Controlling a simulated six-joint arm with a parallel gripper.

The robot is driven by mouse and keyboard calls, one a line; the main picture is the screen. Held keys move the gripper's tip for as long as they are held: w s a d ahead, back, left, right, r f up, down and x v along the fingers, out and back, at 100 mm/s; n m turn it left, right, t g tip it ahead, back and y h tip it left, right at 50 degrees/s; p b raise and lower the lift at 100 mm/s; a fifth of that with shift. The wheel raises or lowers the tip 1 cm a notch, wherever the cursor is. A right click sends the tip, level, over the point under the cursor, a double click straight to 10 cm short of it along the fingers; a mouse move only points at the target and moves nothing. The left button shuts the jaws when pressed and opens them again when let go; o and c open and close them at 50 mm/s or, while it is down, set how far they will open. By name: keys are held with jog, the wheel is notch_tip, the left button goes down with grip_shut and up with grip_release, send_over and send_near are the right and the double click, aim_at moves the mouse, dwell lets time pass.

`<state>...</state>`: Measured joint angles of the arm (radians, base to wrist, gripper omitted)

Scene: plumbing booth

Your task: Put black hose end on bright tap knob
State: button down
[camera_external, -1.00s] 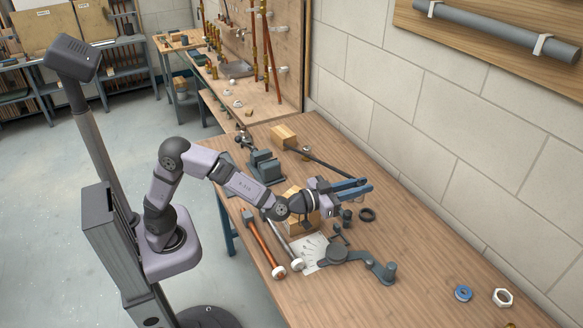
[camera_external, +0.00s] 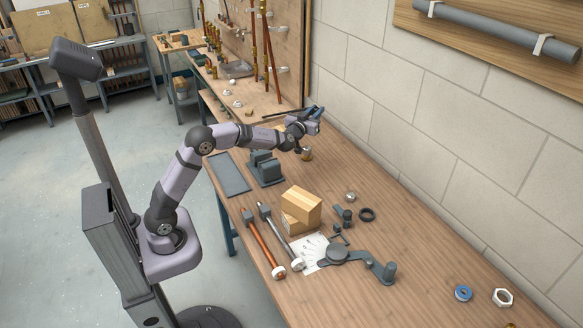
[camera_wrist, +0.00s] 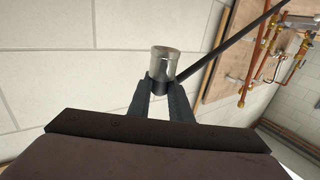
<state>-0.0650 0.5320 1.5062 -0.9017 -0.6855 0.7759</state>
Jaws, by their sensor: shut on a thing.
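My gripper (camera_external: 317,113) is raised above the far part of the bench near the wall. In the wrist view its two dark fingers (camera_wrist: 160,95) are shut on a short black piece (camera_wrist: 161,89), which I take for the black hose end. A shiny metal cylinder (camera_wrist: 165,62) stands directly beyond the black piece, touching it or lined up with it; I cannot tell which. A thin black length (camera_wrist: 225,48) runs from there to the upper right. A small brass-coloured fitting (camera_external: 306,154) is on the bench below my gripper. I cannot tell which thing is the bright tap knob.
A grey vise-like block (camera_external: 265,168) stands beside a dark mat (camera_external: 228,173). Stacked cartons (camera_external: 302,205), a small metal part (camera_external: 350,197), a black ring (camera_external: 367,214) and a grey lever tool (camera_external: 355,258) lie nearer. The block wall borders the bench; its right-middle is mostly clear.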

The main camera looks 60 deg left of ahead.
jog(key=y, duration=0.1)
send_over(307, 147)
jog(key=shift+n+g, duration=0.3)
jog(key=shift+n, duration=0.1)
jog(key=shift+s+f+p, duration=0.1)
jog(key=shift+f+p, duration=0.2)
jog(key=shift+f, duration=7.2)
jog(key=shift+f, duration=0.2)
jog(key=c, duration=1.6)
grip_release()
jog(key=shift+d+r, duration=0.1)
jog(key=shift+r, duration=0.1)
jog(key=b+v, duration=0.2)
jog(key=v, duration=1)
